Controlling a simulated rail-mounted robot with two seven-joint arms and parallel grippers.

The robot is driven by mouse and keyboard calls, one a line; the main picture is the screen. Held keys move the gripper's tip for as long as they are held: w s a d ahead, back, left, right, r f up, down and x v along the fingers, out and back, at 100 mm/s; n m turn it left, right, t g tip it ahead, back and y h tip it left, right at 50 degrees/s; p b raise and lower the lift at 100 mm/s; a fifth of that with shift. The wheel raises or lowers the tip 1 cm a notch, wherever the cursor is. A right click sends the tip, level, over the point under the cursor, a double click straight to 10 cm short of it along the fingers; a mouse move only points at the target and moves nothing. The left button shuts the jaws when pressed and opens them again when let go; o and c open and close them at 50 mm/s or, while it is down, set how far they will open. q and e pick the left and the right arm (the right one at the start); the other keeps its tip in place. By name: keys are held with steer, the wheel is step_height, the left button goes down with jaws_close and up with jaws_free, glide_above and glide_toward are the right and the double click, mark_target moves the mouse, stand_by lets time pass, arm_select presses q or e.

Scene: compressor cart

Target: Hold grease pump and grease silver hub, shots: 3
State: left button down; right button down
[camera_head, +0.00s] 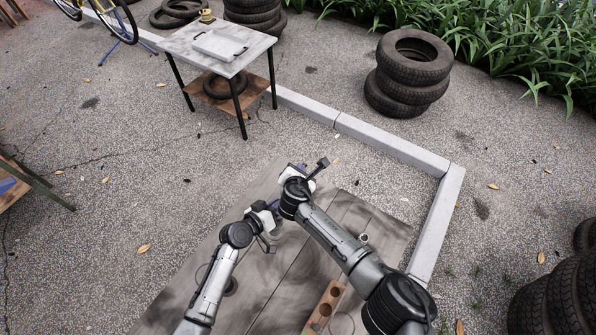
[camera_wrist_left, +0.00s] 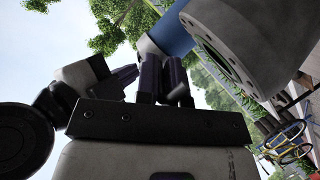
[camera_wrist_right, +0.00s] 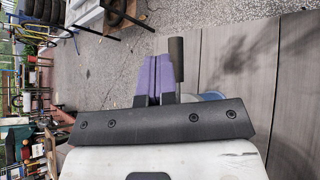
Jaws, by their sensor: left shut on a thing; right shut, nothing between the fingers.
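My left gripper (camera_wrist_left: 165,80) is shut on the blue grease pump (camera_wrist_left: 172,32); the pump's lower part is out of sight. A large grey cylinder with a ring of holes, probably the silver hub (camera_wrist_left: 247,40), is close beside the pump in the left wrist view. My right gripper (camera_wrist_right: 157,78) is shut and empty, with purple fingers together beside a dark upright handle (camera_wrist_right: 176,57); I cannot tell whether they touch. The handle also shows in the head view (camera_head: 322,164). My arms hide most of the pump and hub there.
Both arms are over a grey plank tabletop (camera_head: 390,225). A wooden block with holes (camera_head: 326,303) and a small metal ring (camera_head: 363,238) are on it. Beyond are a side table (camera_head: 190,38), stacked tyres (camera_head: 408,75) and a concrete kerb (camera_head: 395,145). Open paving lies left.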

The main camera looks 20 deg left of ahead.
steer(key=shift+w+d+f, duration=0.1)
steer(key=shift+w+f, duration=0.1)
steer(key=shift+f, duration=0.4)
stand_by(0.4)
stand_by(0.3)
steer(key=shift+s+r, duration=0.3)
steer(key=shift+r, duration=0.5)
steer(key=shift+s+r, duration=0.25)
steer(key=shift+r, duration=0.5)
steer(key=shift+r, duration=0.1)
steer(key=shift+s+a+r, duration=0.1)
steer(key=shift+s+r, duration=0.15)
steer(key=shift+r, duration=0.55)
steer(key=shift+s+a+r, duration=0.1)
steer(key=shift+s+r, duration=0.15)
steer(key=shift+r, duration=0.5)
steer(key=shift+s+a+r, duration=0.1)
steer(key=shift+s+r, duration=0.15)
steer(key=shift+r, duration=0.55)
steer(key=d+r+m+g+y, duration=0.2)
steer(key=d+r+m+g, duration=0.3)
steer(key=m, duration=1.1)
steer(key=shift+s+r+g+y, duration=0.3)
steer(key=shift+s+r+g, duration=0.2)
steer(key=shift+g, duration=0.6)
